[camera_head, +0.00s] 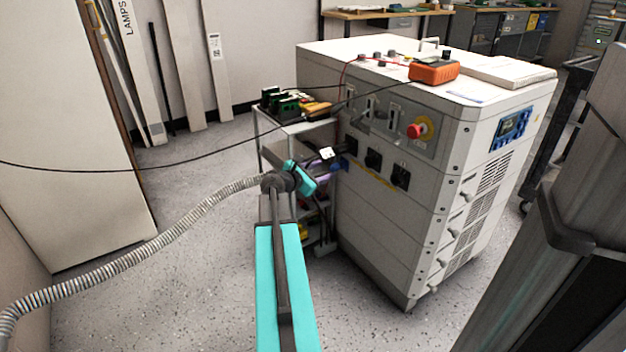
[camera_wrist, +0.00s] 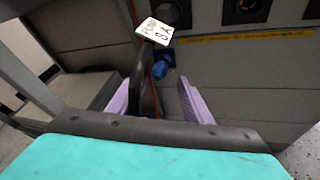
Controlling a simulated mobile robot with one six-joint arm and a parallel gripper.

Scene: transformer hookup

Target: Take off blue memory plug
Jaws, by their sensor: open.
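The blue plug (camera_wrist: 165,58) sits on the lower front of the white cabinet, just below a white tag (camera_wrist: 154,31) with black marks. A dark cable and a thin red one hang beside the plug, and the dark one runs down between the fingers. My gripper also shows in the head view (camera_head: 324,174), partly hidden.
The white cabinet (camera_head: 400,230) carries black sockets (camera_head: 373,158), a red emergency button (camera_head: 416,131) and an orange meter (camera_head: 433,71) on top. A small cart (camera_head: 290,129) with green and yellow items stands close to its left. Open floor lies in front.

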